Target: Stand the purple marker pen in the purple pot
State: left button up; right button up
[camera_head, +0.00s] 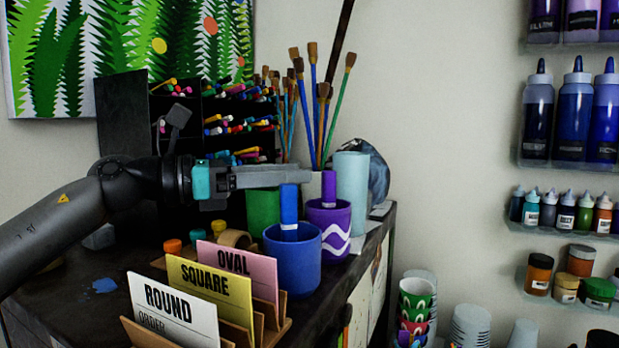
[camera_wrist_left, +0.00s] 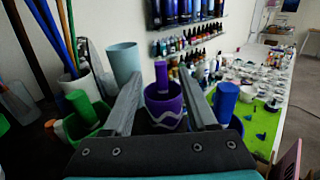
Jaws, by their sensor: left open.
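The purple marker pen (camera_head: 329,188) stands upright in the purple pot (camera_head: 330,228), which has a white zigzag band. The wrist view also shows the marker (camera_wrist_left: 161,72) rising from the pot (camera_wrist_left: 164,103), with its lower end hidden inside. My left gripper (camera_head: 305,177) is level, its fingers pointing right toward the marker. In the wrist view the two fingers are spread apart, with the marker and pot seen in the gap and nothing gripped. My right gripper is in neither view.
A blue pot (camera_head: 293,262) holding a blue marker (camera_head: 289,206) stands in front of the purple pot. A green pot (camera_head: 262,210) is at left, and a pale blue cylinder (camera_head: 349,185) and brushes stand behind. Lettered cards (camera_head: 173,315) are in front; the table edge is close at right.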

pick_arm(q)
jog(key=b+v, duration=0.2)
jog(key=v, duration=0.8)
jog(key=shift+s+a, duration=0.15)
jog(key=shift+a, duration=0.25)
